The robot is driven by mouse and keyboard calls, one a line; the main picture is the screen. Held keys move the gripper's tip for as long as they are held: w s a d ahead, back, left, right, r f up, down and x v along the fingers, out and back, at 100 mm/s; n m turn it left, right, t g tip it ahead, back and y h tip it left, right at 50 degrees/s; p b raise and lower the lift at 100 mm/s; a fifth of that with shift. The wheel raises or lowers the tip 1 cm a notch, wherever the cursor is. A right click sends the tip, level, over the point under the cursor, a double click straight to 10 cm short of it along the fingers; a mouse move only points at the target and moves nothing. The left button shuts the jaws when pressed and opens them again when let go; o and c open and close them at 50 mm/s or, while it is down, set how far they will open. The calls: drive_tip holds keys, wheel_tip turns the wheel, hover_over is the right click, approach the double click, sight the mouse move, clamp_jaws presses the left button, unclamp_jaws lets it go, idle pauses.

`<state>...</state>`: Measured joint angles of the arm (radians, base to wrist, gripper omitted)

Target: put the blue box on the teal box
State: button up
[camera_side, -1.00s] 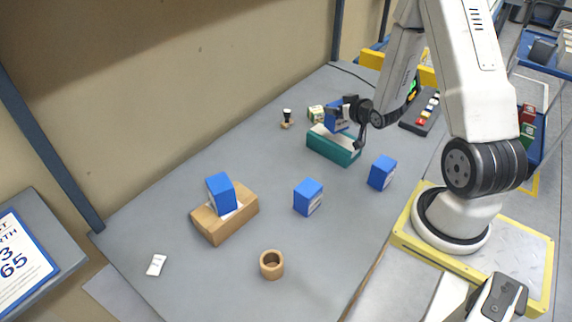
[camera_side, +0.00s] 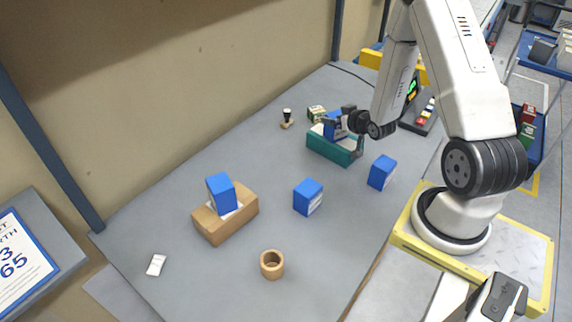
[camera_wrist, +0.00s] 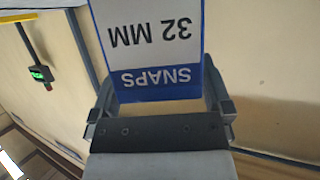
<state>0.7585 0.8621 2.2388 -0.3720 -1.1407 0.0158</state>
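A blue box (camera_side: 331,128) with a white label is at the top of the teal box (camera_side: 328,149). I cannot tell whether it rests on it or hangs just above. My gripper (camera_side: 340,122) comes from the right and is shut on this blue box. In the wrist view the box (camera_wrist: 155,35) sits between the two fingers (camera_wrist: 158,98), its label reading "SNAPS 32 MM" upside down. The teal box is not visible in the wrist view.
Two other blue boxes (camera_side: 308,197) (camera_side: 382,172) stand on the grey table. Another blue box (camera_side: 221,194) stands on a brown cardboard box (camera_side: 248,205). A wooden ring (camera_side: 272,265) is at the front. A stamp (camera_side: 287,119) and a small green-white box (camera_side: 317,113) are behind the teal box.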

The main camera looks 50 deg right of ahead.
drive_tip(key=shift+r, duration=0.1)
drive_tip(key=shift+s+a+r, duration=0.15)
drive_tip(key=shift+s+r, duration=0.1)
drive_tip(key=shift+s, duration=0.15)
drive_tip(key=v, duration=0.6)
drive_tip(key=shift+s+a, duration=0.2)
drive_tip(key=shift+r, duration=0.1)
idle(0.4)
drive_tip(key=w+a+r+n+g+y, duration=0.1)
drive_tip(key=w+a+g, duration=0.1)
drive_tip(key=a, duration=0.3)
drive_tip(key=w+a+r+n+g+y, duration=0.1)
drive_tip(key=w+a+g+y, duration=0.15)
drive_tip(key=a, duration=0.25)
drive_tip(key=s+a+r+n+g, duration=0.1)
drive_tip(key=s+a+r+g, duration=0.1)
drive_tip(key=a, duration=0.5)
drive_tip(key=s+a+r+n+g+y, duration=0.1)
drive_tip(key=s+a+r+g, duration=0.1)
drive_tip(key=s+a, duration=0.3)
drive_tip(key=shift+a+r+g, duration=0.35)
drive_tip(key=shift+a+g, duration=0.4)
drive_tip(key=shift+a, duration=0.45)
